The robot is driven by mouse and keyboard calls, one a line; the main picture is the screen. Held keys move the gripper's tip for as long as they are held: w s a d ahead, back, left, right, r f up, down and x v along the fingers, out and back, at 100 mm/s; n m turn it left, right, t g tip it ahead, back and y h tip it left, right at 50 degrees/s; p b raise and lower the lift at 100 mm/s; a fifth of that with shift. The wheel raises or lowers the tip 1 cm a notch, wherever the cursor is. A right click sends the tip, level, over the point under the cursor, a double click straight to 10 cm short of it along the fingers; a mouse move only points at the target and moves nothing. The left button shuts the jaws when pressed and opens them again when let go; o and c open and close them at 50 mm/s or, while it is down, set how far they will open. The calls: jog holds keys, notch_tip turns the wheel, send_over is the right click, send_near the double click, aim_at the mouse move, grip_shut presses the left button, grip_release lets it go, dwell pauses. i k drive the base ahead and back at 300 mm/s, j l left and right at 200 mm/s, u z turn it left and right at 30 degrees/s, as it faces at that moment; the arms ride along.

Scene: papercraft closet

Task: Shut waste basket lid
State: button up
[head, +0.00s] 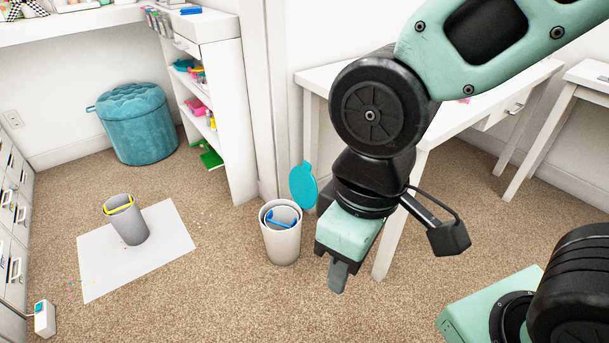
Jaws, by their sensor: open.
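A white waste basket (281,242) stands on the carpet, left of my gripper, near the wall corner and a white table. Its round teal lid (304,187) stands raised and upright at the basket's back right edge. The basket's mouth is uncovered, with something blue (282,218) showing inside. My gripper (338,276) hangs just right of the basket and in front of the lid, pointing down, apart from the basket as far as I can see. It is open; its fingers overlap from this angle, and it holds nothing visible.
A white table (464,127) stands behind my arm, with a leg close to the gripper. A white shelf (228,110) stands behind the basket. A grey bin (130,228) on a white sheet (165,255) and a teal ottoman (138,130) are at left. The carpet before the basket is clear.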

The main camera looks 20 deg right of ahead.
aim_at(303, 188)
jog(key=i+j, duration=0.2)
jog(key=i, duration=0.2)
jog(key=i+j, duration=0.2)
jog(key=i, duration=0.2)
jog(key=i+j, duration=0.2)
jog(key=i, duration=0.2)
jog(key=l+z, duration=0.05)
